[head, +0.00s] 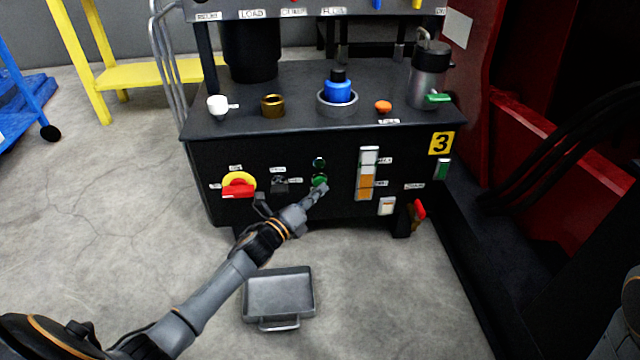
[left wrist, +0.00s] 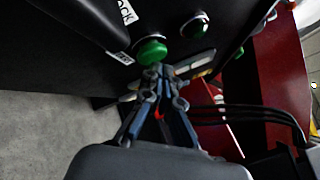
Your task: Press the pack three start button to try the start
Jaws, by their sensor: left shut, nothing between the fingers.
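The black hydraulic pack carries a yellow plate with a 3 (head: 441,143) on its front right. Its green start button (head: 320,181) sits on the front panel, below a dark green round lamp (head: 319,162). My left gripper (head: 322,188) is shut and empty, with its tips right at the button's lower edge in the head view. In the left wrist view the green button (left wrist: 151,52) is just beyond the shut fingertips (left wrist: 157,70), and the lamp (left wrist: 195,27) is to its right. I cannot tell whether the tips touch the button. My right gripper is not in view.
A red and yellow rotary switch (head: 238,186) is left of the button; a sight gauge (head: 367,173) and a red-handled valve (head: 419,211) are right. A grey tray (head: 279,295) lies on the floor below. A red machine frame (head: 545,130) stands at right.

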